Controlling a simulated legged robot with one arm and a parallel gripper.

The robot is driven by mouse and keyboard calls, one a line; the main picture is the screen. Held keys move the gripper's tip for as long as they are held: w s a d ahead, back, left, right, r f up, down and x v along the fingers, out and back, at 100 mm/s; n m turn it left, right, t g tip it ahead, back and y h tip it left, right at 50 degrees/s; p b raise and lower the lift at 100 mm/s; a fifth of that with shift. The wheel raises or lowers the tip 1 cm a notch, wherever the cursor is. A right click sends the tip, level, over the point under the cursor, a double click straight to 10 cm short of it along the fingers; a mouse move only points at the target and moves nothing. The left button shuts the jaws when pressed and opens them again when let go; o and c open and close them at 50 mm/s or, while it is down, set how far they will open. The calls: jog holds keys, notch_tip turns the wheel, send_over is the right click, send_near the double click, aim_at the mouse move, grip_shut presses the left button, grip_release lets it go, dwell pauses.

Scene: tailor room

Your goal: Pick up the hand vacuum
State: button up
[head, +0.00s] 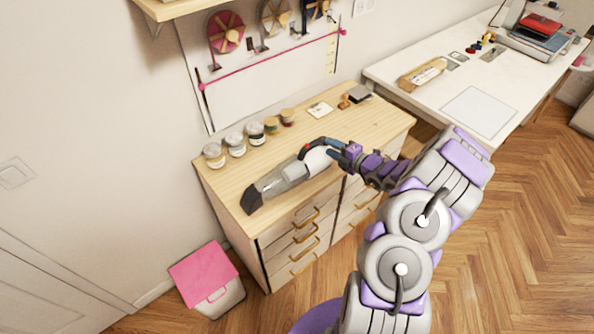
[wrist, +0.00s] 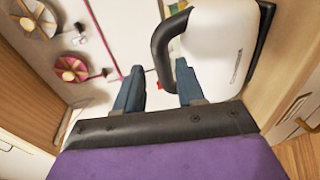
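The hand vacuum (head: 290,178) lies on the wooden dresser top, its dark nozzle toward the lower left and its white body and black handle toward the right. My gripper (head: 333,147) is at the handle end. In the wrist view, the white body (wrist: 222,45) and the black looped handle (wrist: 160,45) are just beyond my gripper (wrist: 160,76). Its two blue fingers are apart. The handle's near end and a small red part show in the gap between the fingers. I cannot tell whether a finger touches the handle.
The dresser (head: 225,178) has several jars (head: 235,143) along its back and drawers with handles in front. A pink-lidded bin (head: 205,275) stands on the floor at left. A white desk (head: 440,85) stands at right. Ribbon spools (head: 226,32) hang on the wall. Wood floor at lower right is clear.

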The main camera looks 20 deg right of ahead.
aim_at(321, 143)
jog(key=x, duration=0.3)
jog(key=b+x, duration=0.1)
jog(key=shift+w+a+f, duration=0.15)
jog(key=shift+w+f, duration=0.1)
jog(key=shift+f, duration=0.1)
jog(key=shift+w+a, duration=0.15)
jog(key=shift+w, duration=0.2)
grip_shut()
